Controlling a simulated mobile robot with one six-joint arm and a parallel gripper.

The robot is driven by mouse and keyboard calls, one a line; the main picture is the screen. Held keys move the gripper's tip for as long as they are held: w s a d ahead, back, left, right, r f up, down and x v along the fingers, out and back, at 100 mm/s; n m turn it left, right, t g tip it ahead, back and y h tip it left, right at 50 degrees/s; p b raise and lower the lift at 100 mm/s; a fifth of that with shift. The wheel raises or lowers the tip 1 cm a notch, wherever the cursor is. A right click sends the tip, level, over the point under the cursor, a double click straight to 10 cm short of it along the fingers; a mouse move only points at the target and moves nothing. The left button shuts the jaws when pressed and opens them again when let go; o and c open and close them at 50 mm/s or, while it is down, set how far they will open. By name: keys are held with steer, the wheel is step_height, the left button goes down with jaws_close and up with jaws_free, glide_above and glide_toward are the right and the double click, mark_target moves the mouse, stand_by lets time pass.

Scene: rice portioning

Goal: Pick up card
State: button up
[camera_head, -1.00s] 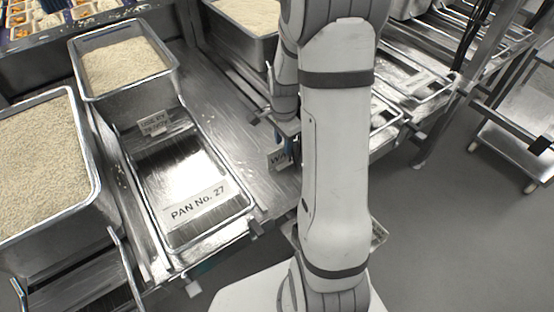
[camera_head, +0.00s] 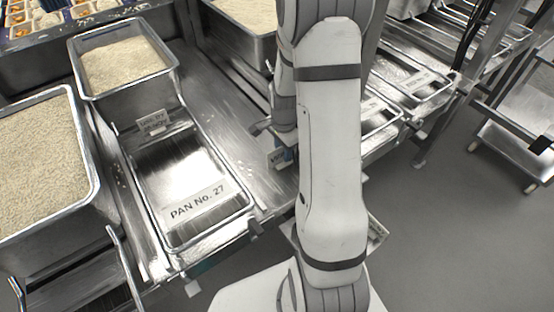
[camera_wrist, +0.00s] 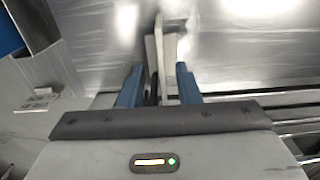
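My gripper (camera_wrist: 160,84) has two blue fingers standing apart in the wrist view. A thin pale card (camera_wrist: 168,55), seen nearly edge-on, stands upright in line with the gap between them. I cannot tell whether either finger touches it. In the head view a small card (camera_head: 277,161) with dark lettering stands by the table's right edge, with my gripper (camera_head: 287,154) right beside it. My arm and wrist hide much of the fingers there, and the lettering is partly covered.
Another small card (camera_head: 153,121) stands behind the shallow pan (camera_head: 207,238) labelled "PAN No. 27". Deep pans of rice stand at left (camera_head: 98,185) and back left (camera_head: 176,75). More labelled trays (camera_head: 440,93) lie at right. Grey floor (camera_head: 450,235) is open at front right.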

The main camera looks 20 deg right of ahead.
stand_by(0.3)
jaws_close()
stand_by(0.3)
